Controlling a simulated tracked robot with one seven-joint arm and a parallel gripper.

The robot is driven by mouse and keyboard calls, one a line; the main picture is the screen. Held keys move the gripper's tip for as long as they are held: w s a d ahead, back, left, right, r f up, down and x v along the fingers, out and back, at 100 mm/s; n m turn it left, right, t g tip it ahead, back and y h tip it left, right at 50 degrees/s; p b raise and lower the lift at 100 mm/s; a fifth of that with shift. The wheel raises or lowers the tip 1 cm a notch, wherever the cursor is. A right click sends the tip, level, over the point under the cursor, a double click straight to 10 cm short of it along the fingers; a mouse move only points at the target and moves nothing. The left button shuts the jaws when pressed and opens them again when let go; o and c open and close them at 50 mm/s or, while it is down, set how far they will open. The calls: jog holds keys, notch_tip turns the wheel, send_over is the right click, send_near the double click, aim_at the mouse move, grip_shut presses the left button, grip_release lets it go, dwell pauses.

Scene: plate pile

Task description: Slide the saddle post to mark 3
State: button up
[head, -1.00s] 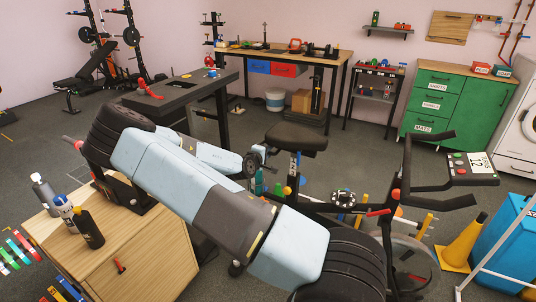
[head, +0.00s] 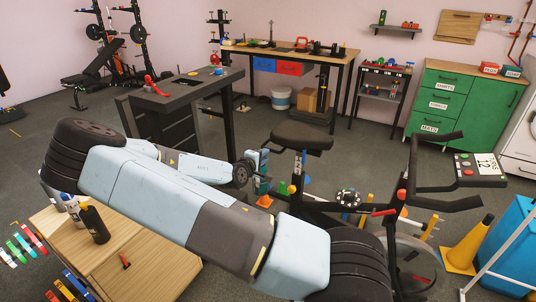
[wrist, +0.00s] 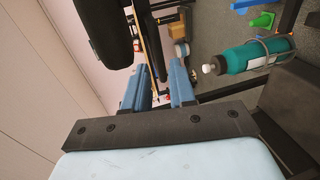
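The black saddle (head: 302,137) sits on its post (head: 298,168) on the exercise bike, in the middle of the head view. An orange knob (head: 292,189) is low on the post. The mark numbers are too small to read. My gripper (head: 257,160) is just left of the post, below saddle height, and appears apart from it. In the wrist view my gripper (wrist: 158,85) has its two blue fingers spread with a gap between them, holding nothing. The saddle, black, also shows there at upper left (wrist: 105,30). The post is hard to pick out in that view.
A teal bottle (wrist: 245,57) in a cage lies right of the fingers in the wrist view. The bike's handlebar (head: 440,190) and console (head: 478,167) stand to the right. A dark table (head: 185,92) is behind my arm; a wooden cabinet (head: 145,255) is at front left.

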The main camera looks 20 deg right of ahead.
jog(key=shift+v, duration=2.6)
